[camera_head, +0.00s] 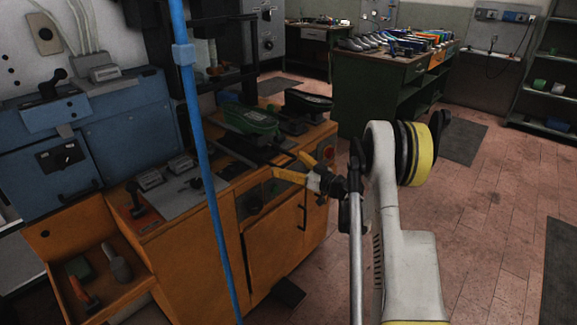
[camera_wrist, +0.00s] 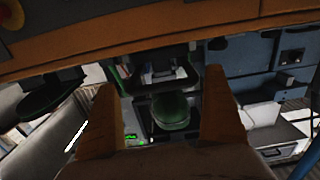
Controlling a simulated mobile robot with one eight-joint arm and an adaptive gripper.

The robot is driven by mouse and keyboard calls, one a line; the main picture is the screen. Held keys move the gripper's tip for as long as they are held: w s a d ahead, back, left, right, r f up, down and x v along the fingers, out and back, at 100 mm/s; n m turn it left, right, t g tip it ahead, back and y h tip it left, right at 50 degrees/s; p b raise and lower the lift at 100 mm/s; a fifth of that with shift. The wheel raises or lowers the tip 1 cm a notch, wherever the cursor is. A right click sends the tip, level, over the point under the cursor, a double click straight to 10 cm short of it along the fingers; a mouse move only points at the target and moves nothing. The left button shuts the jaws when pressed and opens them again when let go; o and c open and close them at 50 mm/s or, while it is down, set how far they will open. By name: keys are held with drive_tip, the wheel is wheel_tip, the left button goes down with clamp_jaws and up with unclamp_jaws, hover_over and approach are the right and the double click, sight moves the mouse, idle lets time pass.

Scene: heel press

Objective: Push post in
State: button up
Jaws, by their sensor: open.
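On the orange press cabinet (camera_head: 280,228), a green, shoe-shaped piece (camera_head: 248,121) sits on a dark mount. A similar black piece (camera_head: 308,101) stands to its right. I cannot tell for certain which part is the post. My gripper (camera_head: 291,165), with yellow-orange fingers, is open and empty by the cabinet's front right edge, in front of and below the green piece. In the wrist view, my gripper (camera_wrist: 160,82) has its fingers wide apart, and the green piece (camera_wrist: 171,111) shows between them, farther off. A black pad (camera_wrist: 52,94) shows at the left.
A blue pole (camera_head: 204,170) stands upright left of my gripper, in front of the cabinet. A blue machine (camera_head: 125,130) is at the left, with an open orange tool bin (camera_head: 125,275) below. A green workbench (camera_head: 375,100) stands behind. The tiled floor at right is mostly clear.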

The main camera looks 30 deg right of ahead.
sight(256, 147)
drive_tip(key=c, duration=1.3)
drive_tip(key=x, duration=1.5)
drive_tip(key=shift+w, duration=0.3)
drive_tip(key=shift+o, duration=0.2)
drive_tip(key=shift+w+a+r, duration=0.1)
drive_tip(key=shift+w, duration=0.15)
drive_tip(key=o, duration=1.3)
drive_tip(key=shift+w, duration=0.15)
drive_tip(key=shift+c, duration=0.2)
drive_tip(key=v, duration=1.2)
drive_tip(key=shift+a, duration=0.1)
